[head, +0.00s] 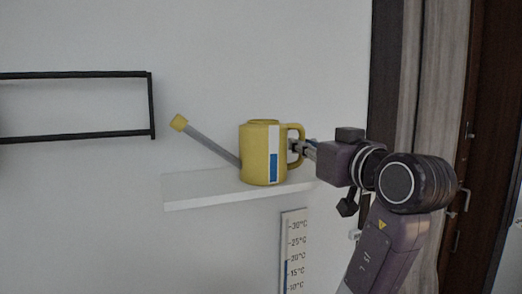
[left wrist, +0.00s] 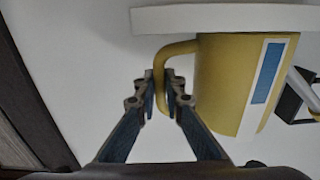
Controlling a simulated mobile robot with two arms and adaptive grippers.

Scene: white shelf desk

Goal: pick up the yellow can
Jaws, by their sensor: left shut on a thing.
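The yellow can (head: 254,150) is a watering can with a grey spout that points up and left to a yellow tip. It is upright over the white shelf (head: 190,190), and its base appears to rest on it. My left gripper (head: 298,147) comes in from the right at the can's handle. In the left wrist view the picture is turned over: the can (left wrist: 222,85) hangs below the shelf (left wrist: 225,18), and the fingers of my left gripper (left wrist: 161,90) are closed on either side of the handle. My right gripper is in neither view.
A black wall frame (head: 75,74) is at the upper left. A thermometer plate (head: 295,250) hangs under the shelf. A dark wooden door (head: 485,130) stands at the right. The left part of the shelf is bare, and the wall above the can is clear.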

